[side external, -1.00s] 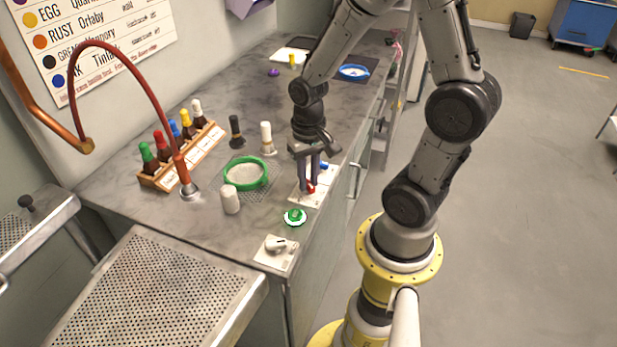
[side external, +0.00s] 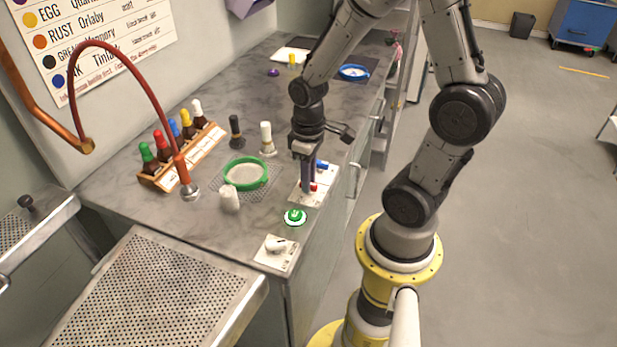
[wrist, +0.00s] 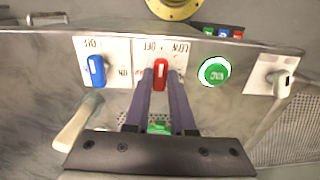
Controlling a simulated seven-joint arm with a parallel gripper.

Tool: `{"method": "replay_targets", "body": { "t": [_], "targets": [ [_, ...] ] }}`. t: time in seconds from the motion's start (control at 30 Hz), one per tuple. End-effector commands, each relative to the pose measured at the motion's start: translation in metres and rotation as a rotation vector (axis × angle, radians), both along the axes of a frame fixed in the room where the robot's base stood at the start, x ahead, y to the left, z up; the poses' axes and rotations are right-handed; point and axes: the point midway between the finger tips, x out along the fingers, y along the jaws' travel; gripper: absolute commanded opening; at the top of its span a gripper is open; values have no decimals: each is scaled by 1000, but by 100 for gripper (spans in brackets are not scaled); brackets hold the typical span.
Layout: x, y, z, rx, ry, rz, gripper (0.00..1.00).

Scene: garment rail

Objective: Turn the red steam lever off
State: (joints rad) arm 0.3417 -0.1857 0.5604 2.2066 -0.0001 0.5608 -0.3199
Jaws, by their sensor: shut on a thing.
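The red steam lever (wrist: 160,72) stands on a white plate (wrist: 174,48) with upside-down printed labels, one reading OFF. In the wrist view the lever points roughly up and down the picture. My gripper (wrist: 160,88) is shut on the lever's near end, with both fingertips meeting at it. In the side external view my gripper (side external: 308,188) points down at the bench's front edge, and a bit of the red lever (side external: 313,187) shows beside the fingers. The fingers hide part of the lever there.
A blue lever (wrist: 97,70) sits on the neighbouring plate. A green button (wrist: 213,71) and a white knob (side external: 275,244) lie on the other side.

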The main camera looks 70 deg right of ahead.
Motion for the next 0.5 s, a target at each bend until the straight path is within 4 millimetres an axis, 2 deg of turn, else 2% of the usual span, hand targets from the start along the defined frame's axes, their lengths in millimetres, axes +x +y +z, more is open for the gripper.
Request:
{"method": "replay_targets", "body": {
  "t": [0.5],
  "targets": [
    [1, 0, 1, -1, -3, 40, 0]
  ]
}}
